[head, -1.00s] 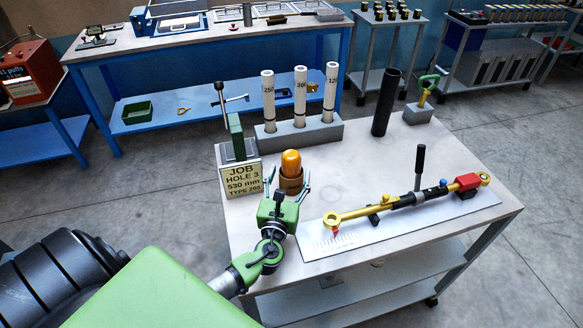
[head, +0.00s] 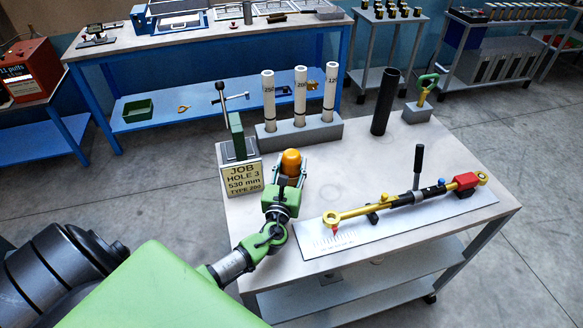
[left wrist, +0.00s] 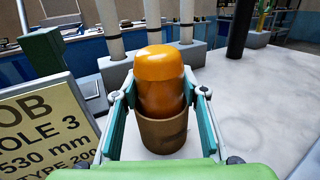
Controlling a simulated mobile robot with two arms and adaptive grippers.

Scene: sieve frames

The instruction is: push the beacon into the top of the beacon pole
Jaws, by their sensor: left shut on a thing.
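The beacon (head: 291,161) is an amber domed cap standing in a brown cup on the grey table; it also shows in the left wrist view (left wrist: 159,78), leaning slightly. The brown cup (left wrist: 170,136) surrounds its lower part. My left gripper (head: 290,173) reaches in from the front, its two fingers on either side of the beacon just above the cup. It is shut on the beacon, and the wrist view shows the fingers (left wrist: 160,88) at its sides. I cannot tell for sure which thing is the beacon pole. My right gripper is not in view.
A job sign (head: 243,179) and a green clamp stand (head: 237,137) are close on the left. Several white tubes (head: 300,97) stand in a grey block behind. A black tube (head: 385,102) stands farther right. A yellow tool (head: 405,201) lies on a white plate at the right.

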